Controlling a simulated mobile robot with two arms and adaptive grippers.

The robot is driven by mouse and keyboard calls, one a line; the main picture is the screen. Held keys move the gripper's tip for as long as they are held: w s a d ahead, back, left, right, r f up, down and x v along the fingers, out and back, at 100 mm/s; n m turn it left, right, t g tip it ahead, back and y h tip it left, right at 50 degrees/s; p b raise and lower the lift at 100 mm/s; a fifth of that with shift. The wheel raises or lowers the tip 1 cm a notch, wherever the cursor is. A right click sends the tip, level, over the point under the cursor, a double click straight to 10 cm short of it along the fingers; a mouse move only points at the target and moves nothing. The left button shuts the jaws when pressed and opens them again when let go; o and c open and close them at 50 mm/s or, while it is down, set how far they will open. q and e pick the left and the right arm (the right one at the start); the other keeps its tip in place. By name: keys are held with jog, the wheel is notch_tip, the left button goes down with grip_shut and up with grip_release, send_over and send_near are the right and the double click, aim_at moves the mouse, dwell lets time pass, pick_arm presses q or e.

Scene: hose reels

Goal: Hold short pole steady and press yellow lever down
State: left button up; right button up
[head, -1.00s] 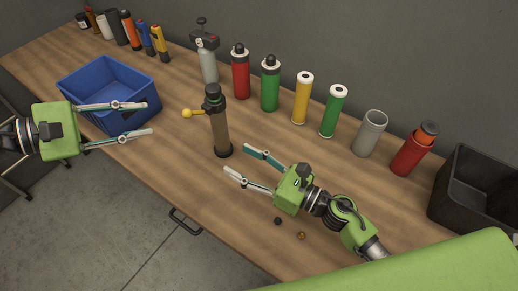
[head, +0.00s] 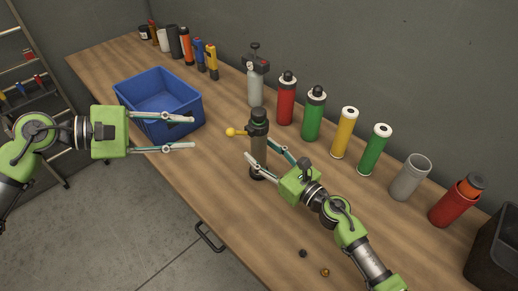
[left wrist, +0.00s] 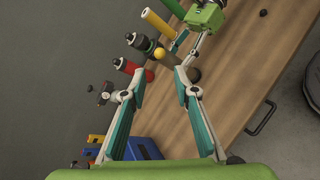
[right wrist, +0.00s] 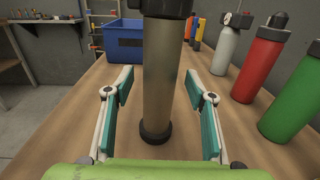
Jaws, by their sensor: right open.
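The short pole (head: 259,157) stands upright on the bench, a brownish tube with a black cap and base. The yellow lever (head: 233,132) sticks out from its top toward the left and ends in a ball. My right gripper (head: 261,149) is open with its fingers on either side of the pole; in the right wrist view the pole (right wrist: 163,80) stands between the fingers with gaps at both sides. My left gripper (head: 193,132) is open and empty, left of the lever's ball. The ball also shows in the left wrist view (left wrist: 193,74), beyond the fingertips.
A blue crate (head: 180,128) stands behind my left gripper. A row of bottles and tubes, including a red bottle (head: 286,103) and a green bottle (head: 313,118), stands behind the pole. A black bin (head: 490,255) stands at far right.

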jog(key=shift+x, duration=1)
grip_shut()
pick_arm(q)
grip_shut()
jog(key=shift+d, duration=0.15)
